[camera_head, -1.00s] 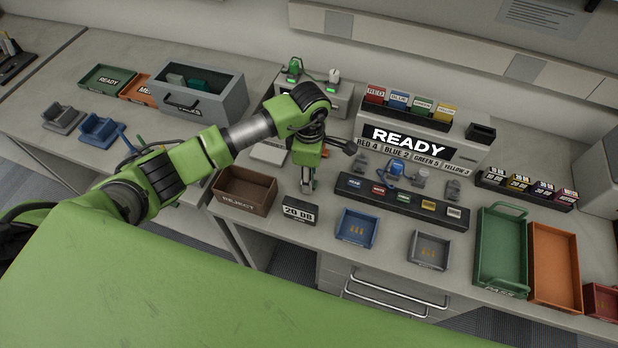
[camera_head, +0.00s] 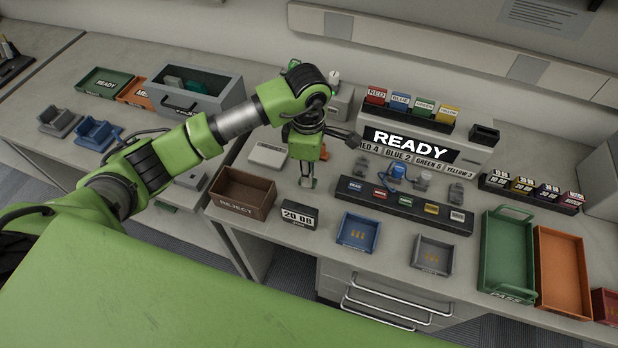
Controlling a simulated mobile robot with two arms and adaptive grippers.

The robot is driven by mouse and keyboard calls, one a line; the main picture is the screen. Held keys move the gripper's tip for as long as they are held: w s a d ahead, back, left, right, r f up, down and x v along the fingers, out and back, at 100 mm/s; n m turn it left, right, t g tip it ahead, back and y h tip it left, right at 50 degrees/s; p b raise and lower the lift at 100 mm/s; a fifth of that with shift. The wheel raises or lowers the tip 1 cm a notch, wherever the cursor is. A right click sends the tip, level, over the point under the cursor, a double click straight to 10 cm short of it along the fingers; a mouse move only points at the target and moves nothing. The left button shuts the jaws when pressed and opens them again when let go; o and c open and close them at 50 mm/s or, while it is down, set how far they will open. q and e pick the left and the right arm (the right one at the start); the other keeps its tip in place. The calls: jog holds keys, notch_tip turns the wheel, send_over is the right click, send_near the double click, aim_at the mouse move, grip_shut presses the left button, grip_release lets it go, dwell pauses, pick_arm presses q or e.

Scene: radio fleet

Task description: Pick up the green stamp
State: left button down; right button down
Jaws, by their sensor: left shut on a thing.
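My left gripper (camera_head: 307,182) points down over the desk, left of the black labelled rack (camera_head: 370,204). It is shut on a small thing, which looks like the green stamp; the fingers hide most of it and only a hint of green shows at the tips. Whether its base touches the desk cannot be told. The rack bears a row of coloured labels, one of them green. My right gripper is not in view.
A brown reject bin (camera_head: 243,196) and a date block (camera_head: 299,214) stand close to the gripper. A blue tray (camera_head: 343,243), a grey tray (camera_head: 419,262), a green tray (camera_head: 491,275) and an orange tray (camera_head: 553,291) line the front. The READY display (camera_head: 457,157) stands behind the rack.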

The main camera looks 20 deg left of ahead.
pick_arm(q)
jog(key=s+r+b, duration=0.1)
jog(key=s+r, duration=0.3)
jog(key=s, duration=0.2)
jog(key=s+d+r+b, duration=0.1)
jog(key=s+r+b, duration=0.1)
jog(key=s+r, duration=0.2)
jog(key=s, duration=0.2)
jog(key=shift+s+d+r, duration=0.25)
jog(key=shift+s, duration=0.05)
jog(key=c, duration=2.6)
grip_release()
jog(key=shift+c, duration=1.1)
jog(key=shift+w, duration=0.15)
